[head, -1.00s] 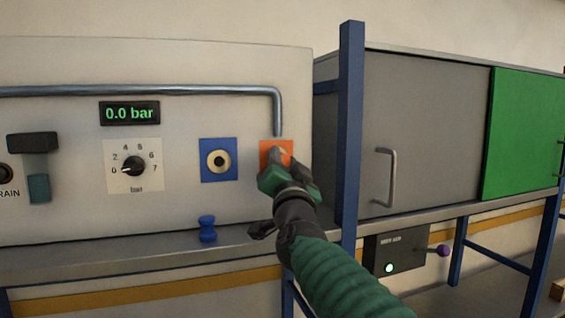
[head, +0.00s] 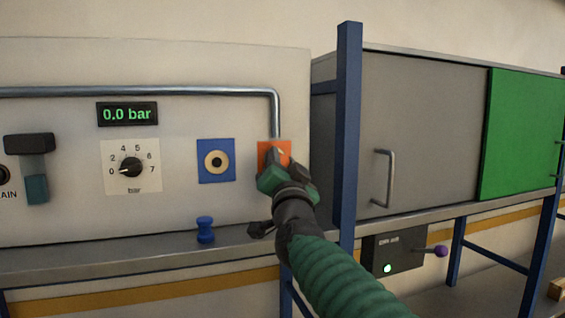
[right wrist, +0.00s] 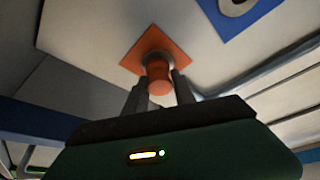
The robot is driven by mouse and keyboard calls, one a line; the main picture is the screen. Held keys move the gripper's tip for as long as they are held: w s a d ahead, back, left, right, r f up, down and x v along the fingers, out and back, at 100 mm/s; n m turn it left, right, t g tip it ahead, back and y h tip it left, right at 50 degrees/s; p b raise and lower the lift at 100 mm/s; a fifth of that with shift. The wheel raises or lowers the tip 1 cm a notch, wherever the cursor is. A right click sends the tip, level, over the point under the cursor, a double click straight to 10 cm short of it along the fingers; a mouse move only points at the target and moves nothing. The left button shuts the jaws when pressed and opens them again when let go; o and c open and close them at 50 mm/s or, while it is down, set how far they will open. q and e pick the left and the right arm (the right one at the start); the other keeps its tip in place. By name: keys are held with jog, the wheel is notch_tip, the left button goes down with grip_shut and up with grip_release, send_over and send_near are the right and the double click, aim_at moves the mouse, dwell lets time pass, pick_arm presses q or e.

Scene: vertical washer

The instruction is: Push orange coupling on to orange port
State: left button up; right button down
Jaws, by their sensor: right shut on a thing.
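The orange port's square orange plate (head: 266,149) is on the pale panel, below the end of the metal pipe. My right gripper (head: 283,160) is in front of it and hides the port's middle in the head view. In the right wrist view the orange coupling (right wrist: 159,80) is between the two fingers of my right gripper (right wrist: 158,92), which is shut on it. The coupling lines up with a metal ring (right wrist: 155,59) on the orange plate (right wrist: 170,40). They appear to touch, but I cannot tell how far the coupling is on. My left gripper is not in view.
A blue plate with a brass port (head: 216,161) is left of the orange one. A blue coupling (head: 205,230) stands on the ledge below. A blue post (head: 347,130) rises close to the right of my arm. The display (head: 127,114) reads 0.0 bar.

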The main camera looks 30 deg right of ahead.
jog(key=c, duration=0.9)
grip_release()
jog(key=shift+c, duration=0.2)
jog(key=b+v, duration=0.8)
jog(key=v, duration=0.3)
jog(key=shift+a+f, duration=0.2)
jog(key=shift+f, duration=0.15)
jog(key=shift+s, duration=0.35)
